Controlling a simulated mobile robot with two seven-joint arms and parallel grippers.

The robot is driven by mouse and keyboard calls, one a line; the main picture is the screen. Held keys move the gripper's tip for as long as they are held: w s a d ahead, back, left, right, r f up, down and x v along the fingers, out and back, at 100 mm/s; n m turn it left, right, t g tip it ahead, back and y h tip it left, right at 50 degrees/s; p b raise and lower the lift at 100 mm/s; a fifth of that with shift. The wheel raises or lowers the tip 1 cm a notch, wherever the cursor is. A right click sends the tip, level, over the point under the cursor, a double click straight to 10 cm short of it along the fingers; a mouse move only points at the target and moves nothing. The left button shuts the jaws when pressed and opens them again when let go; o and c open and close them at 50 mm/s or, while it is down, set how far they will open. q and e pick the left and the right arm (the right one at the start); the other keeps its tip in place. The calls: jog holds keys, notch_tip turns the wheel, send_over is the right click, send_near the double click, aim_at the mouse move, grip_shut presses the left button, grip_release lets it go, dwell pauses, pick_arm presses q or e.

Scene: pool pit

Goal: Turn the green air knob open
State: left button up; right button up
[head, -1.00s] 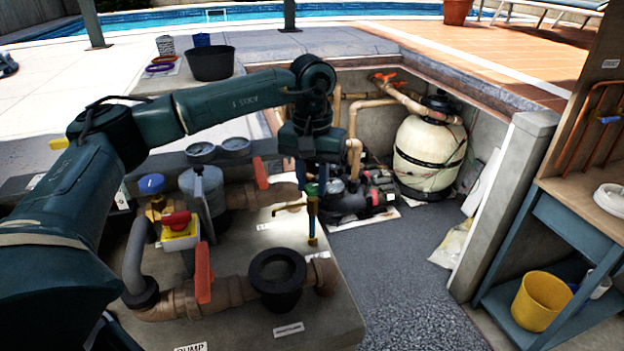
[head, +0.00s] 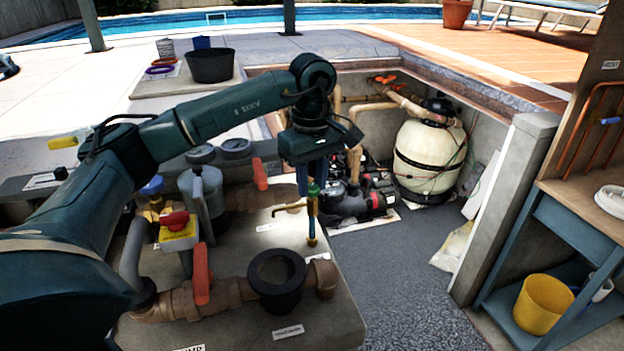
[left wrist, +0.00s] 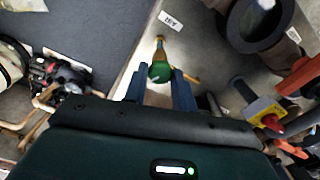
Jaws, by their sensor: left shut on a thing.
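The green air knob (head: 313,189) sits on top of a thin upright brass fitting (head: 311,232) with a small side spout, at the right part of the pipe slab. My left gripper (head: 312,185) points straight down from above, with its blue fingers on either side of the knob. In the left wrist view the green knob (left wrist: 160,70) shows between the two blue fingertips of the left gripper (left wrist: 159,82), which is shut on it. The fingers partly hide the knob's sides. My right gripper is not in view.
A red-handled valve (head: 201,274) and a black open cup (head: 276,281) stand in front on the slab. A red and yellow switch (head: 178,228) is at left. The pit floor (head: 400,280) to the right is clear, with a tank (head: 428,160) behind.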

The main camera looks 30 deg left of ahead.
aim_at(312, 187)
pick_arm(q)
jog(key=n, duration=0.4)
jog(key=shift+n, duration=0.3)
jog(key=n, duration=0.4)
jog(key=shift+r, duration=0.1)
jog(key=shift+n, duration=0.3)
jog(key=o, duration=1)
notch_tip(312, 187, up, 13)
jog(key=p, duration=0.1)
